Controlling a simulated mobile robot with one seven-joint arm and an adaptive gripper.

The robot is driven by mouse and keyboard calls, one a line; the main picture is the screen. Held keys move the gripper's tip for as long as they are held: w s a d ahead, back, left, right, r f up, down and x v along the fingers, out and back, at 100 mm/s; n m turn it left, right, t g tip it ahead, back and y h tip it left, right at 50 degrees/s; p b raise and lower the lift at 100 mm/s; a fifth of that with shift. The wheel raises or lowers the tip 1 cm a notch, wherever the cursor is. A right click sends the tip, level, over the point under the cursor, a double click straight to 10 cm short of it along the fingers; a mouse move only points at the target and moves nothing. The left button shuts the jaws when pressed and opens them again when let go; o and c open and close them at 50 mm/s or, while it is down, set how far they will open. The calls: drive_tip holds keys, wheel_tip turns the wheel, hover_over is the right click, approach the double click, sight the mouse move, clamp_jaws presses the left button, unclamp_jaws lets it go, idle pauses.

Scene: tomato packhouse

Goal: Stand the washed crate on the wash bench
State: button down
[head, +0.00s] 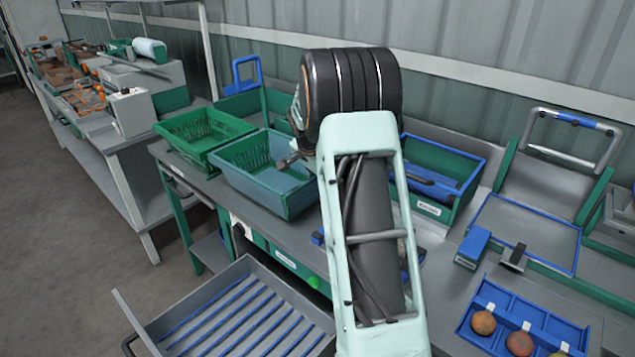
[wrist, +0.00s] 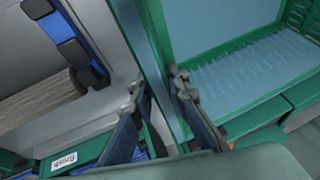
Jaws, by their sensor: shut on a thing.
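A blue-green slatted crate (head: 262,195) with a light blue inside is upright over the grey bench (head: 345,262) in the head view. My gripper (head: 290,160) is at its right side, partly hidden by my arm. In the wrist view, my gripper (wrist: 158,105) has one finger on each side of the crate's green rim (wrist: 157,45) and is shut on it. The crate's pale blue floor (wrist: 240,70) shows to the right of the fingers. I cannot tell whether its underside touches the bench.
A green crate (head: 185,142) stands close on the left. A green bin with a blue rim (head: 432,205) is right of my arm. An open grey drawer (head: 165,335) with blue slats juts out in front. A blue tray (head: 466,345) with round fruit lies at the right.

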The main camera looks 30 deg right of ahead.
drive_tip(key=shift+f+b, duration=0.25)
drive_tip(key=shift+b, duration=0.1)
drive_tip(key=c, duration=1.8)
unclamp_jaws()
drive_tip(key=shift+f, duration=0.15)
drive_tip(key=c, duration=0.3)
drive_tip(key=shift+r+p, duration=1.8)
drive_tip(key=shift+r, duration=1.8)
